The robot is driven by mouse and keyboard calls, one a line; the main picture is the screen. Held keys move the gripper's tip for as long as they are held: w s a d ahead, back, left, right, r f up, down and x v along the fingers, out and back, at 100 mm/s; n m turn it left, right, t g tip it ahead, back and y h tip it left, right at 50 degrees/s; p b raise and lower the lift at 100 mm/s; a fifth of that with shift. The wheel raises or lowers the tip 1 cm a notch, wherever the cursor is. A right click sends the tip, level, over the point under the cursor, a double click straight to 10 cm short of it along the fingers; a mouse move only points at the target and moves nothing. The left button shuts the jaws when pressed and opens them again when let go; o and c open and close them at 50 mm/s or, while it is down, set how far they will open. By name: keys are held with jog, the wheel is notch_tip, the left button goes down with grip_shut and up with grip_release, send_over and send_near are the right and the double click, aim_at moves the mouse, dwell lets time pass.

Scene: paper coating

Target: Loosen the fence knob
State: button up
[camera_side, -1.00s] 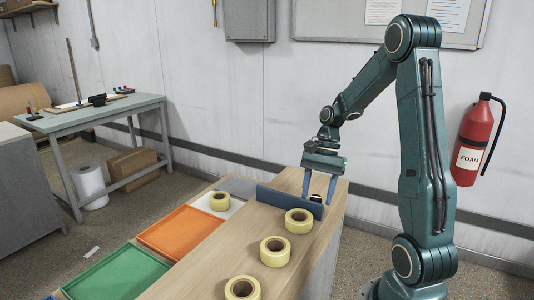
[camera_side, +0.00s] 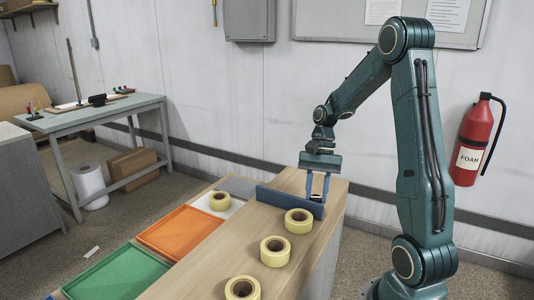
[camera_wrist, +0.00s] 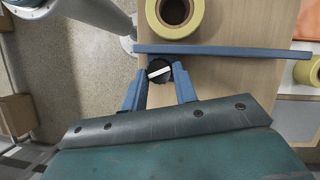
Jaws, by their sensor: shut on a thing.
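The fence (camera_side: 290,201) is a blue-grey bar standing across the wooden bench top near its far end. The fence knob (camera_wrist: 159,71) is a small black round knob with a white bar across its face, close beside the fence in the wrist view. My gripper (camera_wrist: 159,78) points down at the bench, with one blue finger on each side of the knob, shut on it. In the side view my gripper (camera_side: 318,197) is at the right end of the fence, and the knob is mostly hidden by the fingers and fence.
Several yellow tape rolls sit nearby; the closest (camera_side: 299,221) is just across the fence. An orange tray (camera_side: 180,232) and a green tray (camera_side: 118,274) lie lower, left of the bench top (camera_side: 205,265). A fire extinguisher (camera_side: 472,145) hangs on the wall at right.

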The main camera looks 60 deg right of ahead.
jog(key=shift+w+n+g, duration=0.1)
jog(key=shift+n+g, duration=0.3)
jog(key=shift+n, duration=0.7)
jog(key=o, duration=1)
jog(key=shift+c, duration=0.2)
jog(key=shift+m, duration=0.5)
